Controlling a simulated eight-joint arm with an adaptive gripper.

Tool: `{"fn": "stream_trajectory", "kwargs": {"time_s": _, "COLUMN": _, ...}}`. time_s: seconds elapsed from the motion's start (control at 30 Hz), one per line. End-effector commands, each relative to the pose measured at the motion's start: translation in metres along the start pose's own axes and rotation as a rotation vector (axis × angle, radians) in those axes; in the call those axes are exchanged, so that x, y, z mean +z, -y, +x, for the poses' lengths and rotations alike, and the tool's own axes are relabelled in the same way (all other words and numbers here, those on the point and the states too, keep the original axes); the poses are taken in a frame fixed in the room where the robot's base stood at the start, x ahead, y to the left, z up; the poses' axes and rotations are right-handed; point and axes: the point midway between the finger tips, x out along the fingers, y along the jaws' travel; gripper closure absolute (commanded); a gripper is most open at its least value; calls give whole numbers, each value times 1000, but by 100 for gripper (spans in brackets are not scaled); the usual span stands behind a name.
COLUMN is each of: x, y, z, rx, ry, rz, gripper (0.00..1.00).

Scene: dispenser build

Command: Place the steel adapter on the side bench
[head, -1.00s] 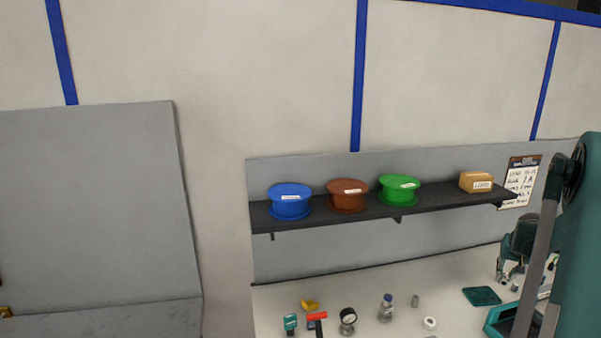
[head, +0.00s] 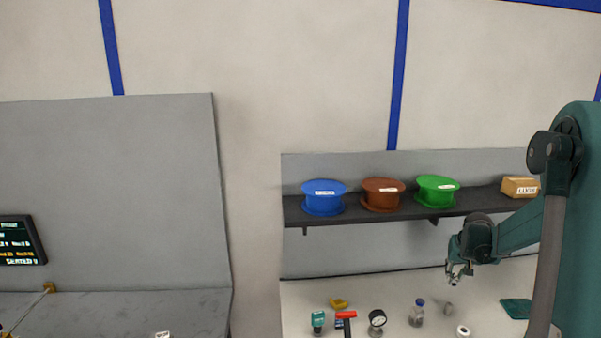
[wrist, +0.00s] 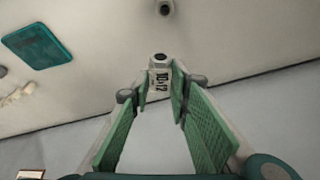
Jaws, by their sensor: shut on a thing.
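My gripper (head: 459,276) hangs over the white workbench, below the shelf, in the head view. In the wrist view its green ribbed fingers are shut on a small steel adapter (wrist: 160,77) with a dark-holed round top and a "10-12" marking. The adapter is held at the fingertips, clear of the bench surface. In the head view it is too small to make out well. A grey-topped bench (head: 120,312) with a grey back panel stands at the left; I cannot tell from a label that it is the side bench.
The white workbench (head: 300,300) holds a pressure gauge (head: 377,320), red-headed hammer (head: 346,315), bottle (head: 417,312), white ring (head: 463,331) and teal mat (head: 516,308). The shelf above (head: 470,203) carries spools and a box. The grey bench has a screen (head: 20,240) and free room mid-top.

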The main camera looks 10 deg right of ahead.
Motion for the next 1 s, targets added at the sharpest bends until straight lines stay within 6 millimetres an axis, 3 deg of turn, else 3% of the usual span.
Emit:
{"fn": "stream_trajectory", "kwargs": {"time_s": 0.1, "x": 11, "y": 41, "z": -2, "rx": -15, "ry": 0, "rz": -36, "gripper": 98}}
{"fn": "stream_trajectory", "kwargs": {"time_s": 0.4, "x": 42, "y": 130, "z": -11, "rx": -49, "ry": 0, "rz": -117, "gripper": 98}}
{"fn": "stream_trajectory", "kwargs": {"time_s": 1.0, "x": 130, "y": 286, "z": -37, "rx": -116, "ry": -1, "rz": -279, "gripper": 98}}
